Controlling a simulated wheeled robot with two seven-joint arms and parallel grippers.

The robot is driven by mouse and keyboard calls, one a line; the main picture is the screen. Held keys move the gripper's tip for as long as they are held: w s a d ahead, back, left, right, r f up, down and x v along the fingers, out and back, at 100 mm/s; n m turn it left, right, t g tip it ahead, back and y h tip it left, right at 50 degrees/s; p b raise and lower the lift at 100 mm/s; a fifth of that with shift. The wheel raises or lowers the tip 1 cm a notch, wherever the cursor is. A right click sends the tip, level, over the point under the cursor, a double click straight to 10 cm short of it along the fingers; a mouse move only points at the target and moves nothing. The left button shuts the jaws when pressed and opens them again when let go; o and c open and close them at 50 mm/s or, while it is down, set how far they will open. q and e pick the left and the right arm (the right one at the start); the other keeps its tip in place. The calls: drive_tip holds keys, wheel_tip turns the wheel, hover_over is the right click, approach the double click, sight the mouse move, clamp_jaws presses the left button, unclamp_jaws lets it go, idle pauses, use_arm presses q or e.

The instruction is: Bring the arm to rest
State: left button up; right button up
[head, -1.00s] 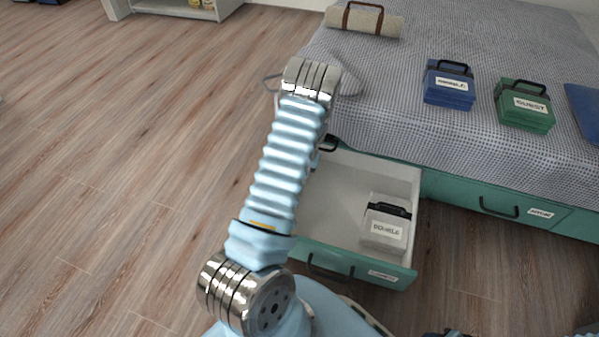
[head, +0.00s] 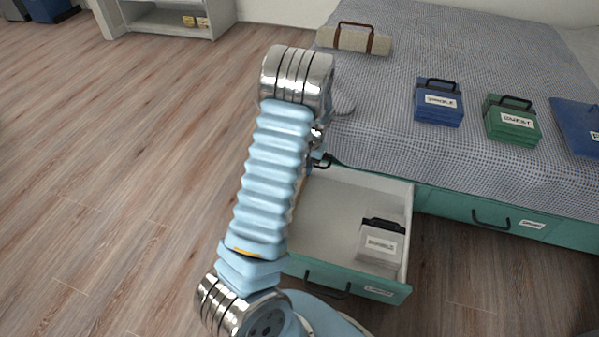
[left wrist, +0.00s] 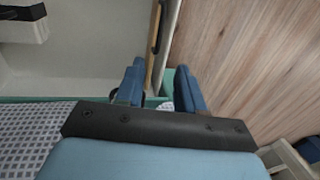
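My left arm reaches up the middle of the head view and hides most of its gripper. In the left wrist view my left gripper (left wrist: 160,84) shows two blue fingers standing apart with nothing held between them. The drawer's edge and a strip of floor show beyond the fingers. The open drawer (head: 330,204) under the bed is just right of my left arm. A light grey case (head: 381,246) with a black top and a label stands inside it. My right gripper is not in view.
The bed (head: 390,130) carries a blue case (head: 439,108), a green case (head: 510,124), a dark blue flat item (head: 578,125) and a rolled beige bundle (head: 345,40). A shut teal drawer (head: 460,208) is at right. A shelf unit (head: 160,20) stands behind. The wooden floor at left is clear.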

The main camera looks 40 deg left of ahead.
use_arm(q)
drive_tip(key=shift+r, duration=0.1)
idle(0.5)
drive_tip(key=s+d+f+m+h+p, duration=0.25)
drive_tip(key=d+f, duration=0.25)
drive_tip(key=d, duration=0.6)
drive_tip(key=s+d+h+p, duration=0.1)
drive_tip(key=s+d, duration=0.3)
drive_tip(key=d, duration=0.4)
drive_tip(key=s+d+t+h+p, duration=0.1)
drive_tip(key=s+d+p, duration=0.1)
drive_tip(key=s+d, duration=0.3)
drive_tip(key=s+d+h+p, duration=0.1)
drive_tip(key=s+d, duration=0.3)
drive_tip(key=d, duration=0.6)
drive_tip(key=shift+s+d+f+m+t+h+p, duration=0.2)
drive_tip(key=shift+d+m+t+h+p, duration=0.2)
drive_tip(key=shift+p, duration=0.2)
drive_tip(key=shift+a, duration=0.2)
